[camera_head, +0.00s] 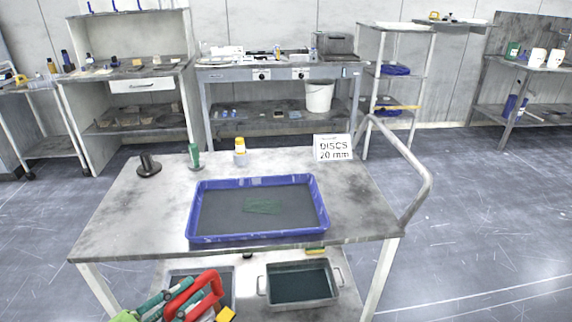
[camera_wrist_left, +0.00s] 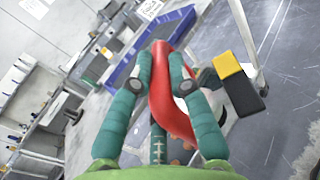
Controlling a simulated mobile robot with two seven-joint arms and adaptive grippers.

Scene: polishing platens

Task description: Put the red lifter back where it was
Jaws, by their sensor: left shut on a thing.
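The red lifter (camera_head: 212,280) is a curved red handle at the bottom left of the head view, in front of the cart's near edge. My left gripper (camera_head: 186,293), with teal fingers, is shut on it. In the left wrist view the red lifter (camera_wrist_left: 178,118) runs between the two fingers of my left gripper (camera_wrist_left: 161,85). A yellow and black block (camera_wrist_left: 238,84) shows beside the right finger; I cannot tell whether it joins the lifter. My right gripper is not in view.
A blue tray (camera_head: 321,214) with a green patch lies on the cart top (camera_head: 365,210). Behind it stand a dark spool (camera_head: 149,166), a green bottle (camera_head: 195,156), a yellow-capped bottle (camera_head: 240,153) and a "DISCS 20 mm" sign (camera_head: 333,148). A metal pan (camera_head: 300,284) sits on the lower shelf. The cart top's right side is clear.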

